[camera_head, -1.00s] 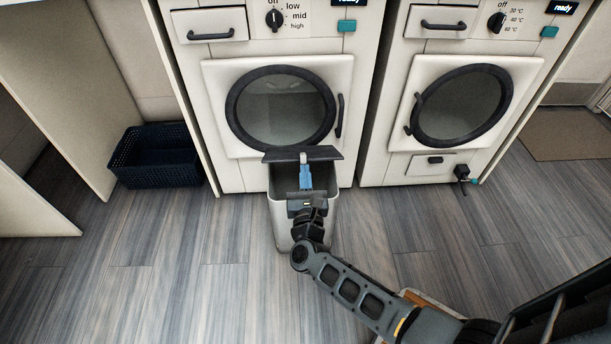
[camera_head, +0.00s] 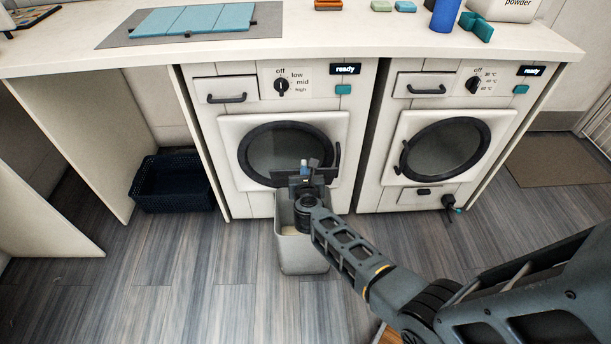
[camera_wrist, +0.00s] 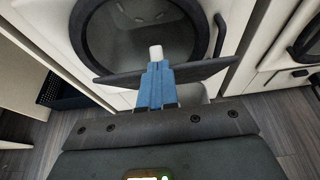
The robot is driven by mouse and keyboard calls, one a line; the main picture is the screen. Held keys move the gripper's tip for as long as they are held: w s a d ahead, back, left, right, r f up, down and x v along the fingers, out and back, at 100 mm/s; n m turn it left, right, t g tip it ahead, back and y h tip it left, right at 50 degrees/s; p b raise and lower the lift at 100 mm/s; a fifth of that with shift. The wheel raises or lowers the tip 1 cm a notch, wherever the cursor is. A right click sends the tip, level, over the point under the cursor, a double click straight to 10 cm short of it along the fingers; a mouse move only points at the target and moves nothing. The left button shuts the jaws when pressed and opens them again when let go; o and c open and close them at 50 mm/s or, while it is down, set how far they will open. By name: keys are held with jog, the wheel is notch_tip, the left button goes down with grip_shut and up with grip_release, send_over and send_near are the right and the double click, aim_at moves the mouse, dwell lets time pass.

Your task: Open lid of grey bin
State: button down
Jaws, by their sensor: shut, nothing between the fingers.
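The grey bin (camera_head: 301,252) stands on the floor in front of the left washing machine. Its dark lid (camera_head: 326,175) is raised at the back of the bin, and a pale patch of the inside shows below it. My gripper (camera_head: 304,167) is above the bin at the lid, with its blue fingers shut and empty. In the wrist view, the shut fingers (camera_wrist: 155,58) with a pale tip reach up across the middle of the dark lid (camera_wrist: 208,71). I cannot tell whether they touch it. My wrist hides part of the lid and the bin's opening.
The left washing machine (camera_head: 235,130) is close behind the bin, its round door shut. A second machine (camera_head: 400,125) is to the right. A dark blue basket (camera_head: 173,185) sits on the floor at left. The floor (camera_head: 180,280) left of the bin is clear.

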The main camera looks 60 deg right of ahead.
jog(key=w+d+r+p, duration=0.2)
jog(key=w+d+r, duration=0.2)
jog(key=w+d, duration=0.3)
jog(key=shift+d, duration=1)
jog(key=shift+r, duration=0.1)
